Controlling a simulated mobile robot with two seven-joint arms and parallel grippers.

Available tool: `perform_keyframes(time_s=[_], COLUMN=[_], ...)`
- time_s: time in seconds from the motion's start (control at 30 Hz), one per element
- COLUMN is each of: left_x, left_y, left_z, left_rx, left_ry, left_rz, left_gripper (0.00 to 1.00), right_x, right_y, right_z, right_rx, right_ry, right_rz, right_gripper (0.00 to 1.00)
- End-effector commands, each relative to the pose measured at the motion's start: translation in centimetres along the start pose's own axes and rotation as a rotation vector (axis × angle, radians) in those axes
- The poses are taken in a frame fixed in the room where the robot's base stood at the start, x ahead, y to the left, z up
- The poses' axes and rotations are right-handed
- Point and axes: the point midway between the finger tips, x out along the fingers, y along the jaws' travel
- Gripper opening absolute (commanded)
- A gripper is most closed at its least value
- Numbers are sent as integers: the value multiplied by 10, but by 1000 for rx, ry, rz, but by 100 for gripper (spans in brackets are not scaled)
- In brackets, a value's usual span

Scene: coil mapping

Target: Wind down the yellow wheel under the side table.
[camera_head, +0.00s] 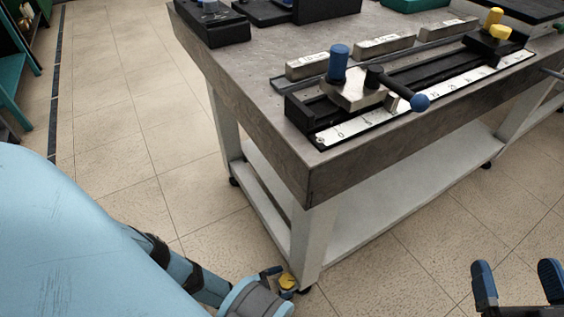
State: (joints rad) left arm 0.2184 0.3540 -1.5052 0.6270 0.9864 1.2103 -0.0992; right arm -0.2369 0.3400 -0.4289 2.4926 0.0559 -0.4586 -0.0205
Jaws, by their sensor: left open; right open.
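The side table (262,172) is a grey-topped table with white legs. The small yellow wheel (287,281) is low at the foot of its nearest corner leg. My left gripper (283,278) is down at this foot, with a blue fingertip just left of the yellow wheel. It is open, with the wheel seemingly between or very close to its fingers; contact cannot be told. My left arm hides part of the floor there. My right gripper (517,283) is open and empty at the bottom right, well away from the wheel.
On the tabletop is a black fixture with a white scale (347,133), a blue knob (338,62) and a blue-tipped handle (419,102). A white lower shelf (400,197) spans the legs. Black castors (234,182) stand under other legs. Tiled floor is clear at left and right.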

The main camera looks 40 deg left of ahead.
Motion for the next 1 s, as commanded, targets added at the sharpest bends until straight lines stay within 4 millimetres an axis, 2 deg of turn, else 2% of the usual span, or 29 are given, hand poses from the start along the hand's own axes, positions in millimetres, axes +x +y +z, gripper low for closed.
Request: perform_keyframes(time_s=[0.3,0.33,0.53,0.77,1.0], left_x=[4,4,4,4,5], left_y=[0,0,0,-1,-5], left_z=[0,0,0,0,0], left_rx=[0,0,0,1,4], left_ry=[0,0,0,2,1], left_rz=[0,0,0,34,229], left_gripper=[84,82,36,36,36], right_x=[-1,-1,-1,0,0], right_y=[0,0,0,0,1], right_z=[0,-1,-1,-2,-2], right_rx=[-9,-9,-9,-6,-4], right_ry=[2,2,4,5,5], right_rz=[-2,-2,-2,0,1], right_gripper=[84,84,84,84,84])
